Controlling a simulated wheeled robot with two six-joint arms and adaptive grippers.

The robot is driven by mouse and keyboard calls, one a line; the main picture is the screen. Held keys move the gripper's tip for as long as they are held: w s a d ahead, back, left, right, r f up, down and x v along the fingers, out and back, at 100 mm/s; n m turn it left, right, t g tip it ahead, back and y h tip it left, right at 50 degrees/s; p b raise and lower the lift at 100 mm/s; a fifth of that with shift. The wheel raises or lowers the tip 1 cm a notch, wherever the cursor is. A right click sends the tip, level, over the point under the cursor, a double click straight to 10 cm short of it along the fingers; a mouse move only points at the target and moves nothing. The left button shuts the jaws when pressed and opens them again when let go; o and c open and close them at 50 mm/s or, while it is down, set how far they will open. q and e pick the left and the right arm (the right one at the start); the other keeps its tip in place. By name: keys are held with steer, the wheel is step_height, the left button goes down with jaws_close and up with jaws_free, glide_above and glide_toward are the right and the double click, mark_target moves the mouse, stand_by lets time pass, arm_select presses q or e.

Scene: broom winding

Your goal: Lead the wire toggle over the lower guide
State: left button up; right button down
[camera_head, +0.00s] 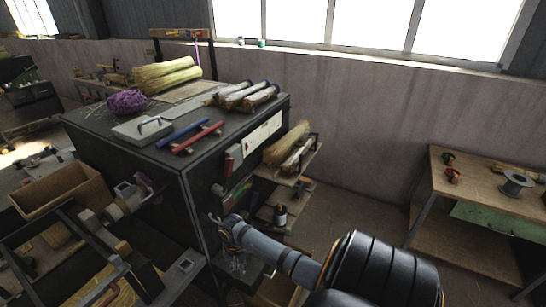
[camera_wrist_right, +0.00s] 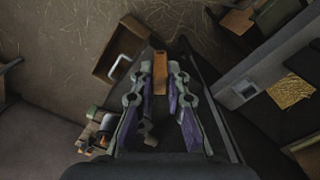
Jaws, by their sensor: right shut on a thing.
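My right gripper (camera_wrist_right: 160,72) is shut on a narrow orange-brown piece (camera_wrist_right: 160,80), which shows between its grey and purple fingers in the right wrist view. I take this piece to be the wire toggle; no wire can be made out on it. In the head view my right gripper (camera_head: 225,226) is small and dark beside the front right corner of the dark cabinet, below its top, and the held piece cannot be made out. The lower guide cannot be told apart for sure. My left gripper is not in view.
The dark cabinet's top (camera_head: 95,125) bears a purple twine ball (camera_head: 127,102), straw bundles (camera_head: 167,74), and red (camera_head: 197,137) and blue (camera_head: 183,133) bars. Small shelves (camera_head: 290,170) stand close behind my right gripper. A wooden bench (camera_head: 480,185) stands at the right, with open floor between.

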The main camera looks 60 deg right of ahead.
steer(key=s+d+r+m+p, duration=0.15)
steer(key=d+r, duration=0.25)
steer(key=d, duration=0.7)
steer(key=d+r+m+p, duration=0.2)
steer(key=d+r+p, duration=0.15)
steer(key=d, duration=0.65)
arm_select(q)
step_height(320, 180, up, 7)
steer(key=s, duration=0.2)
arm_select(e)
steer(key=w+a+r, duration=0.5)
steer(key=w+r, duration=0.3)
steer(key=r, duration=0.4)
steer(key=w+a+r, duration=0.5)
steer(key=w+r, duration=0.3)
steer(key=r, duration=0.5)
steer(key=w+a, duration=0.3)
steer(key=a, duration=0.7)
arm_select(q)
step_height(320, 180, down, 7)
steer(key=b, duration=0.6)
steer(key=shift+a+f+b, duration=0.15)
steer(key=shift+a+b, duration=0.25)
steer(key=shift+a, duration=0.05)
arm_select(e)
step_height(320, 180, down, 22)
steer(key=shift+s+a+f, duration=0.2)
steer(key=shift+s+a, duration=0.05)
steer(key=shift+a, duration=0.05)
